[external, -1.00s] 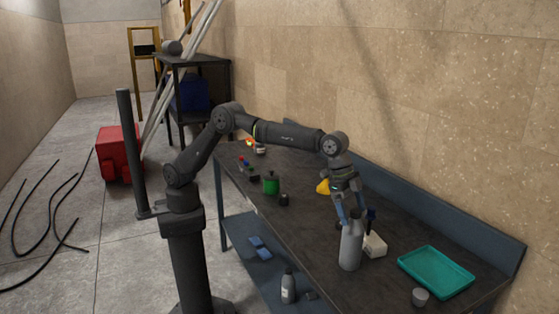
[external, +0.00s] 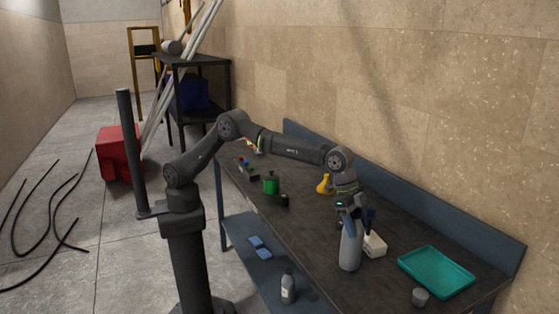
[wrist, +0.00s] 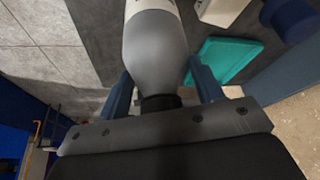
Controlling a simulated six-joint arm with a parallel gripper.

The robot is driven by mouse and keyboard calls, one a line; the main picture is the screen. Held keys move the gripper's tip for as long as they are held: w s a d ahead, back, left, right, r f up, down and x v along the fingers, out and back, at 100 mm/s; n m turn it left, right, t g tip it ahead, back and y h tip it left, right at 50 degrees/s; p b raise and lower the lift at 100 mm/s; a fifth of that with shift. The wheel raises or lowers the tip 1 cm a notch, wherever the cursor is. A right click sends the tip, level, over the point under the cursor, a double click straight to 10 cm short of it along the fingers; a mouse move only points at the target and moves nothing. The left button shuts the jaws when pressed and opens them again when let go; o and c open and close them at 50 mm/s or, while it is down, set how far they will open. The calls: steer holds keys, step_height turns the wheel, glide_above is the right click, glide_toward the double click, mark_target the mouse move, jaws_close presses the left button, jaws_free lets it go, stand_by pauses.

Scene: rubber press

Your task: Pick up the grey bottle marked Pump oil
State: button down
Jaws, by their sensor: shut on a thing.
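A tall grey bottle (external: 350,248) stands upright on the dark workbench (external: 300,235) in the external view. My gripper (external: 351,216) has its blue fingers down around the upper part of the bottle and is shut on it. In the wrist view the grey bottle (wrist: 155,50) lies between the two blue fingers, with its dark neck close to the palm of my gripper (wrist: 160,88). A white label edge shows at the top of that view, but I cannot read any marking. A smaller grey bottle (external: 288,287) stands on the lower shelf.
A white box (external: 374,245) and a dark blue item (external: 370,216) are close to the right of the bottle. A teal tray (external: 436,272) and a small grey cylinder (external: 420,297) are further right. A green can (external: 271,184) and a yellow item (external: 324,185) stand further back.

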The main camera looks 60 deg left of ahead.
steer(key=shift+r, duration=0.25)
